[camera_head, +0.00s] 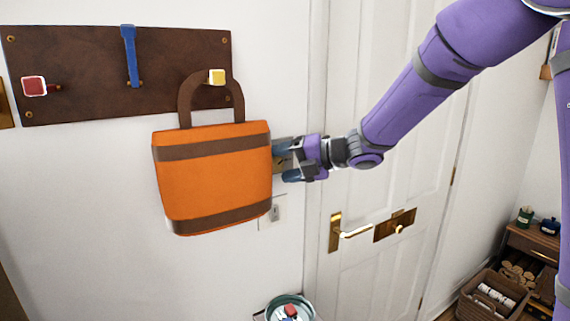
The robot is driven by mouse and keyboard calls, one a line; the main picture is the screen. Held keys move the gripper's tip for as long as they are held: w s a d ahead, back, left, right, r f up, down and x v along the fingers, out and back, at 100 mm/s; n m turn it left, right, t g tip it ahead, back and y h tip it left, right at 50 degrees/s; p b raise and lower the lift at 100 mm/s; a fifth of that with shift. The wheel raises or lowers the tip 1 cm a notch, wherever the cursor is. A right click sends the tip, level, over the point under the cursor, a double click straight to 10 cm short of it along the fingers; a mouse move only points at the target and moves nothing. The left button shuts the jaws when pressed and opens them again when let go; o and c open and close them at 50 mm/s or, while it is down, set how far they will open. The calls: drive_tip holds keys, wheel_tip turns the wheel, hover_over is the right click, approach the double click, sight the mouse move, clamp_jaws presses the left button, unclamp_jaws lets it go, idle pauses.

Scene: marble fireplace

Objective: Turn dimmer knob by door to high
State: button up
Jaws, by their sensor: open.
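My gripper (288,160) reaches in from the right at the wall beside the door. Its blue-grey fingers are apart, one above the other, pointing left. A small metallic wall plate (282,161) shows between and behind the fingers, partly covered by them and by the orange bag's right edge. A small dark detail shows on this plate, but I cannot tell whether it is the dimmer knob or how it is set. I cannot tell whether the fingers touch anything. The white door (372,90) is just right of the plate.
The orange bag (212,175) hangs from the yellow peg (217,77) on a brown rack, close left of my gripper. A pale switch plate (275,212) is below. A bucket (290,307) stands below.

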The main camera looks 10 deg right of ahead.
drive_tip(key=shift+a, duration=0.1)
drive_tip(key=c, duration=0.9)
drive_tip(key=shift+c, duration=0.2)
drive_tip(key=m+y, duration=0.2)
drive_tip(key=y, duration=0.1)
drive_tip(key=shift+f+m, duration=0.4)
drive_tip(key=shift+f+m+t+y, duration=0.15)
drive_tip(key=shift+m+t+y, duration=0.65)
drive_tip(key=shift+m+y, duration=0.3)
drive_tip(key=o, duration=0.9)
